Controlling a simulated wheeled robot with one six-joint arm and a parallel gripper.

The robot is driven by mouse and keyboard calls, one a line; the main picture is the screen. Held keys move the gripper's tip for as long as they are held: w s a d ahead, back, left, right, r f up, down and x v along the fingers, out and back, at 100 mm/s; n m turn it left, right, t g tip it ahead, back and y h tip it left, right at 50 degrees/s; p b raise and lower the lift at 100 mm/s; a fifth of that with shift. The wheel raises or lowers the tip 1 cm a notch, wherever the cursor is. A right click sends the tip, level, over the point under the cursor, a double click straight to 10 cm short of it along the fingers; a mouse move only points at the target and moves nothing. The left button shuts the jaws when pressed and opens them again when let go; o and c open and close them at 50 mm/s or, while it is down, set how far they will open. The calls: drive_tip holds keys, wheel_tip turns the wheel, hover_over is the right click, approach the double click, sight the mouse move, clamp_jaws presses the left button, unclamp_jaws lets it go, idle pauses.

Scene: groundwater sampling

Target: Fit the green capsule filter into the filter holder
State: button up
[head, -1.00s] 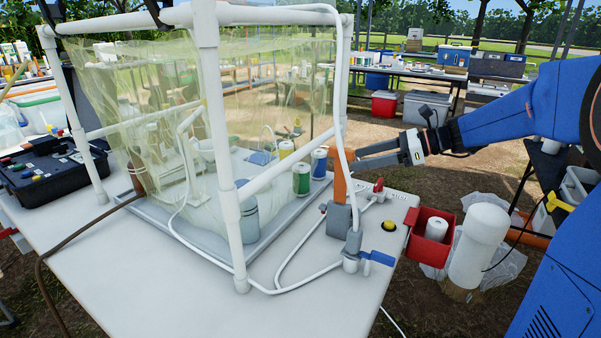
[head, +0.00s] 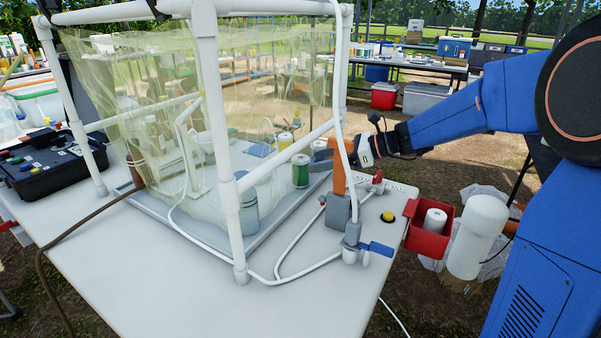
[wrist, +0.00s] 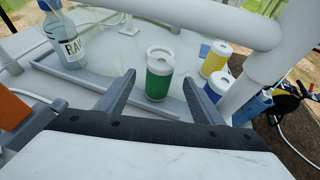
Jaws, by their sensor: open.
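The green capsule filter (head: 300,171), a short upright cylinder with white ends, stands on the grey tray inside the pipe frame. In the wrist view the green filter (wrist: 159,84) stands between and just beyond my spread fingertips, apart from both. My gripper (head: 321,161) is open and empty, reaching in past the orange upright from the right; its fingers show in the wrist view (wrist: 160,88). An orange upright (head: 338,172) rises from a grey block at the table's right side; I cannot tell whether it is the filter holder.
A yellow-banded filter (wrist: 216,59) and a blue-banded one (wrist: 218,86) stand right of the green one. White frame pipes (head: 228,195) and clear sheeting (head: 130,100) surround the tray. A labelled bottle (wrist: 66,36) stands left. A red bin (head: 428,242) hangs at the table's right.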

hover_over(307, 186)
drive_tip(key=w, duration=0.1)
wheel_tip(307, 186, down, 2)
drive_tip(key=shift+f, duration=0.2)
drive_tip(key=c, duration=1.2)
